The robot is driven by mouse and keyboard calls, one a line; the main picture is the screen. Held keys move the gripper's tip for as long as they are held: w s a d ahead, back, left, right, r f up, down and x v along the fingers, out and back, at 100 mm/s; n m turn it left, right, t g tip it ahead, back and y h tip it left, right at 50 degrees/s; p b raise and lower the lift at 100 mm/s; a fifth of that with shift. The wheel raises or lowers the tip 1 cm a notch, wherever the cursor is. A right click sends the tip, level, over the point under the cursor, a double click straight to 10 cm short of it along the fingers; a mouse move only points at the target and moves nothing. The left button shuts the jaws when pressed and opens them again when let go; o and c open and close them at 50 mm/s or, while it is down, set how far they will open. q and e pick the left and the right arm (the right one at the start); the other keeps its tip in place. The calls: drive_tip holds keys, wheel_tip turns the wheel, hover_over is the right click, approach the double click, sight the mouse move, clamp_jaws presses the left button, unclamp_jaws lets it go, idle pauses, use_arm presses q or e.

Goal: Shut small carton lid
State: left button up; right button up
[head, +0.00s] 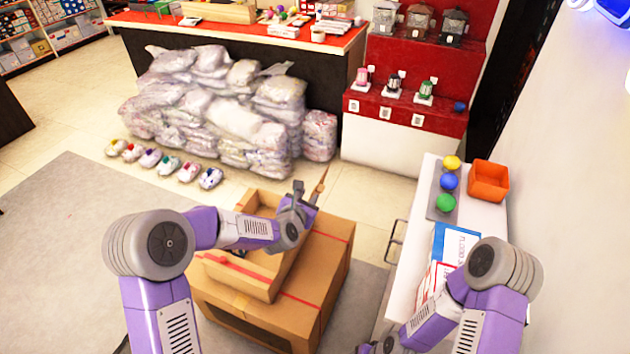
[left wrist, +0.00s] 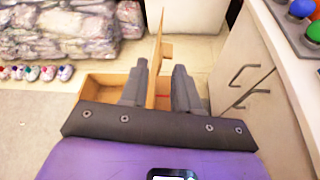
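The small carton (head: 228,277) is an open brown box with its top uncovered, sitting on a larger carton. Its lid (head: 321,184) stands up at the right side and is seen nearly edge-on. In the left wrist view the lid (left wrist: 154,72) is a thin upright board between my fingers. My left gripper (head: 306,194) is at the lid, one finger on each side; in the left wrist view its fingers (left wrist: 160,68) are spread, with a visible gap to the right finger. Contact at the left finger is unclear. My right gripper is low by the white cabinet, its fingers not clearly visible.
The large carton (head: 325,270) with red tape stands on a grey mat. A white cabinet (head: 475,218) at the right holds colored balls, an orange bin (head: 489,181) and boxes. Wrapped bags (head: 235,115) and a row of shoes lie behind. Floor at left is clear.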

sight(314, 190)
use_arm(q)
drive_tip(key=shift+b+x, duration=0.6)
drive_tip(key=shift+x, duration=2.65)
drive_tip(key=shift+s+d, duration=0.1)
drive_tip(key=shift+c, duration=0.2)
clamp_jaws()
